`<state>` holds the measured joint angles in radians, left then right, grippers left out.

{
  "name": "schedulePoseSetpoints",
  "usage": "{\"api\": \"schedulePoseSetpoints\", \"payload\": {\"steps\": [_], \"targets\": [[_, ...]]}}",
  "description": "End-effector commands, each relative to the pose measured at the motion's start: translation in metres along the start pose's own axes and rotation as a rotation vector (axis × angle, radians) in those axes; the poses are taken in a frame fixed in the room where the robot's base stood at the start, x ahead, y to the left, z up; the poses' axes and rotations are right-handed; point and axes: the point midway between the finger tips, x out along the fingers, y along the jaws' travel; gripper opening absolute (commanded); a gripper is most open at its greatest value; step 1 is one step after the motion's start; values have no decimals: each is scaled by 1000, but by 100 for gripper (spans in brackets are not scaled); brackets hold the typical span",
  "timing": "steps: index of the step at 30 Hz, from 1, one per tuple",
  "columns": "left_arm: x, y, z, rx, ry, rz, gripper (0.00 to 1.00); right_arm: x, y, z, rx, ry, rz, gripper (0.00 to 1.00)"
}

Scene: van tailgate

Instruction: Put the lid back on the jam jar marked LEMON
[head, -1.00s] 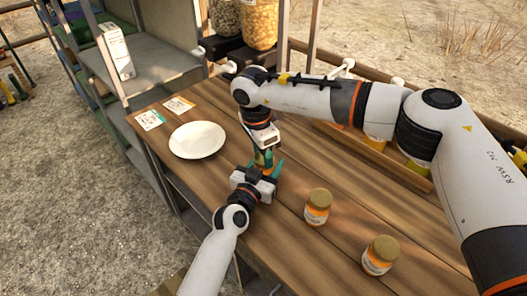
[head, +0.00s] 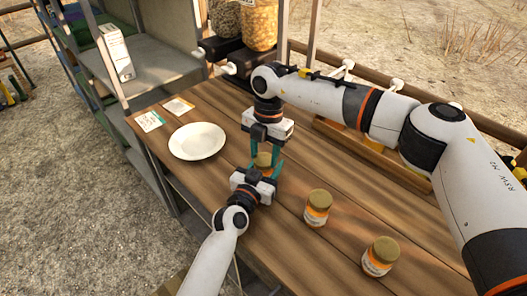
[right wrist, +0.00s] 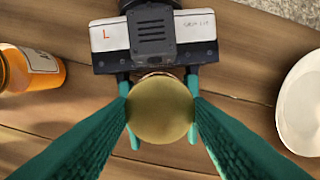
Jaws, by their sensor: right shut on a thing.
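My right gripper (head: 266,156) points straight down, shut on a gold lid (right wrist: 160,108) that sits between its green fingertips. The lid is directly over the jar held by my left gripper (head: 264,172), whose fingers stand on both sides of that jar. Left fingers also show beside the lid in the right wrist view (right wrist: 160,120). The jar is mostly hidden by the lid and fingers, so its label is not readable. I cannot tell whether the lid is seated or just above the rim.
Two lidded orange jars, one (head: 318,208) near the middle and one (head: 380,256) nearer the front, stand on the wooden table (head: 300,262). A white plate (head: 197,141) and two cards (head: 150,121) lie at the left. Dispensers (head: 258,25) stand behind.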

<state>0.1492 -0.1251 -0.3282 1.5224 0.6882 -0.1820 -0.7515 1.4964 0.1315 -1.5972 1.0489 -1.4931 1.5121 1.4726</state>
Motion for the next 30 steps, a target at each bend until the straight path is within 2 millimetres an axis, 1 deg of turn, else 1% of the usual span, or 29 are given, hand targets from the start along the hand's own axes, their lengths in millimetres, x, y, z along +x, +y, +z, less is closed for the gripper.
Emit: {"api": "schedulePoseSetpoints", "payload": {"steps": [1,6,10,14,15,17,18,19,27,30], "targets": [[0,0,-1,0,1,0,0,-1,1,-1,111,3,-16,25],[0,0,-1,0,1,0,0,0,2,-1,489,5,-63,25],[0,0,-1,0,2,0,0,0,3,-1,707,5,-90,25],[0,0,-1,0,2,0,0,0,2,-1,706,6,-89,25],[0,0,-1,0,2,0,0,0,2,-1,706,6,-89,47],[0,0,-1,0,2,0,0,0,2,-1,705,6,-89,57],[0,0,-1,0,2,0,0,0,2,-1,705,6,-88,63],[0,0,-1,0,2,0,0,0,2,0,704,6,-88,67],[0,0,-1,0,1,0,0,0,2,0,702,4,-86,67],[0,0,-1,0,1,0,0,-5,2,1,702,4,-87,67]]}}
